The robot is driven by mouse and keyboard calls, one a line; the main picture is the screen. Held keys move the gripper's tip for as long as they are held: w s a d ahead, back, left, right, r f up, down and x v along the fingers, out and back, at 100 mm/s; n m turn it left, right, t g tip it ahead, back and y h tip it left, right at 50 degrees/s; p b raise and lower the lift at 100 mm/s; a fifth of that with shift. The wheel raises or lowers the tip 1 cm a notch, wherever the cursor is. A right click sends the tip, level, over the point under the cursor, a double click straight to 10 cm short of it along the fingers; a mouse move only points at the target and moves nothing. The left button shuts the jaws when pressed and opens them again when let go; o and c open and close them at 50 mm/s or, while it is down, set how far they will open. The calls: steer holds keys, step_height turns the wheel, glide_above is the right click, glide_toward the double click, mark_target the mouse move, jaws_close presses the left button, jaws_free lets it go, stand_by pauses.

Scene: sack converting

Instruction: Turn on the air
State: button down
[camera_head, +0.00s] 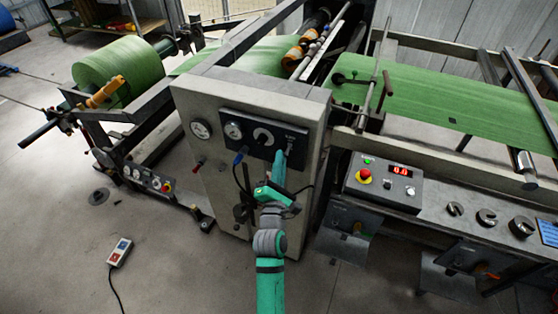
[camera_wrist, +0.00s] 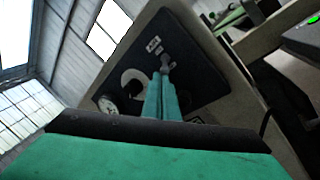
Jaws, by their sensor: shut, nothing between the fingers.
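A grey machine cabinet (camera_head: 215,95) carries a dark control panel (camera_head: 240,118), which also shows tilted in the wrist view (camera_wrist: 190,40). On it are a pressure gauge (camera_head: 233,130), a dial with a pale ring (camera_head: 263,137), and a small grey switch or valve lever (camera_wrist: 166,62) by a white label. My gripper (camera_head: 279,153) is shut and empty, reaching up to the panel's right part. In the wrist view its fingertips (camera_wrist: 162,76) are at or just below the small lever; I cannot tell if they touch it. My gripper partly hides the panel's lower right.
A blue fitting with a hose (camera_head: 240,156) projects below the panel. A red-handled valve (camera_head: 197,165) and another gauge (camera_head: 200,130) are on the left. A control box with a red button (camera_head: 364,176) stands right. A pendant (camera_head: 119,252) lies on the open floor.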

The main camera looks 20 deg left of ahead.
steer(key=shift+s+d+r, duration=0.1)
steer(key=shift+d+r, duration=0.15)
steer(key=shift+r, duration=0.15)
steer(key=shift+s+r, duration=0.15)
steer(key=shift+r, duration=0.5)
steer(key=shift+a+f, duration=0.1)
steer(key=s+r, duration=0.3)
steer(key=s, duration=0.6)
steer(key=shift+a+r, duration=0.2)
steer(key=shift+a, duration=0.25)
stand_by(0.5)
